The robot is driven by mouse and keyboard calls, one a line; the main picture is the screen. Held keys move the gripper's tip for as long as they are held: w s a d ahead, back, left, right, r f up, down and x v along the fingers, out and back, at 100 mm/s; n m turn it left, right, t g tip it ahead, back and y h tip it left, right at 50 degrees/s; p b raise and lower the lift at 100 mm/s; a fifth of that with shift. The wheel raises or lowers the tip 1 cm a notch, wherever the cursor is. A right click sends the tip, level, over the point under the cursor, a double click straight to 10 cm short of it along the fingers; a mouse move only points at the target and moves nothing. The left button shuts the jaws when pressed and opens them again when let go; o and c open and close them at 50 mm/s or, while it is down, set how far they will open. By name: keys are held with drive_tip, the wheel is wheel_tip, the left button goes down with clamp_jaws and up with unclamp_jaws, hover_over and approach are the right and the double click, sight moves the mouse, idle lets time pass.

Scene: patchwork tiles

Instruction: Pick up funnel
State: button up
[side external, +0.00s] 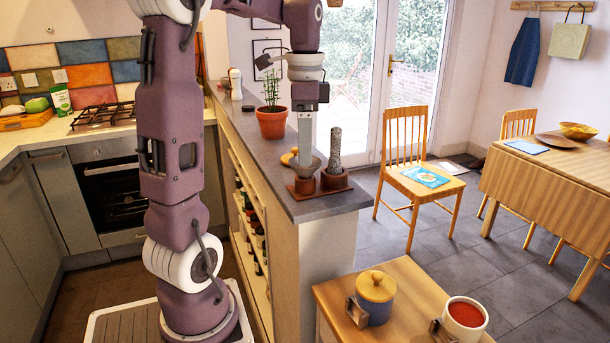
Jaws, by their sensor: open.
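The funnel (306,167) is a grey cone, wide side up, in a reddish-brown wooden holder (302,187) near the end of the grey counter. My gripper (306,148) points straight down over the funnel, with its fingertips at or just above the funnel's mouth. The jaws are open. From this side the fingers overlap, and I cannot tell whether they touch the funnel. The funnel's lower part is hidden by the holder.
A speckled grey upright object (336,148) stands in a reddish-brown holder close on the right. A small tan wooden object (287,159) lies just left of the funnel. A potted plant (271,123) stands farther back. The counter's edge (340,207) is close in front.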

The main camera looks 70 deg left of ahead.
sight(305, 174)
wheel_tip(305, 174, down, 7)
drive_tip(key=c, duration=1.1)
